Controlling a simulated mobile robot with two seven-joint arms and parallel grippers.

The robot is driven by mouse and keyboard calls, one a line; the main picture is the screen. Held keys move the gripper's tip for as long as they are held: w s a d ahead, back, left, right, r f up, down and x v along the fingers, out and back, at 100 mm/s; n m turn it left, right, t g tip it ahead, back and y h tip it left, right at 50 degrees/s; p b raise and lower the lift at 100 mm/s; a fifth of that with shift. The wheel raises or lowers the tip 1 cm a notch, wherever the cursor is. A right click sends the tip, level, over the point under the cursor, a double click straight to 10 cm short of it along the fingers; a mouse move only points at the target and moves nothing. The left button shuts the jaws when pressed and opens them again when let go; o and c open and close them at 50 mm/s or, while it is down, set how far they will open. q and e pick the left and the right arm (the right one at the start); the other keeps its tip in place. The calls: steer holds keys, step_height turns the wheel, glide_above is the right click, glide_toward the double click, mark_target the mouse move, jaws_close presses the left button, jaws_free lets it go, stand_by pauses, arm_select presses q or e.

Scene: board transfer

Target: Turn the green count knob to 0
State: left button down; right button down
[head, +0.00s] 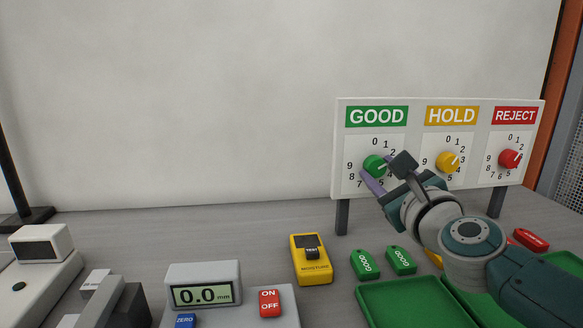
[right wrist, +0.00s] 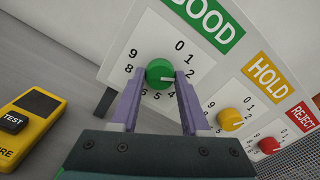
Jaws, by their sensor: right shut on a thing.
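The green knob (head: 374,166) is on the GOOD dial of a white upright panel (head: 340,148). In the right wrist view the green knob (right wrist: 157,71) sits between the two purple fingers of my right gripper (right wrist: 160,77), which is shut on it. In the head view my right gripper (head: 378,173) reaches the knob from the lower right. The knob's white mark points right and slightly down in the wrist view, toward the 3 or 4 side. The digits there are hidden by a finger. The 0 is at the dial's top. My left gripper is not in view.
A yellow knob (head: 448,161) and a red knob (head: 510,159) are to the right on the same panel. A yellow meter (head: 311,270), green GOOD tags (head: 365,264), green trays (head: 395,304) and a gauge display (head: 204,292) are below. The white wall behind is bare.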

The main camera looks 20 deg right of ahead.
steer(key=shift+n, duration=0.3)
steer(key=n, duration=0.2)
steer(key=shift+n, duration=0.4)
steer(key=n, duration=0.3)
steer(key=shift+n+p, duration=0.3)
steer(key=shift+p, duration=0.1)
steer(key=n, duration=0.3)
steer(key=shift+n, duration=0.4)
steer(key=shift+n+p, duration=0.35)
steer(key=shift+n, duration=0.25)
steer(key=shift+c, duration=1.9)
jaws_free()
steer(key=shift+s, duration=0.1)
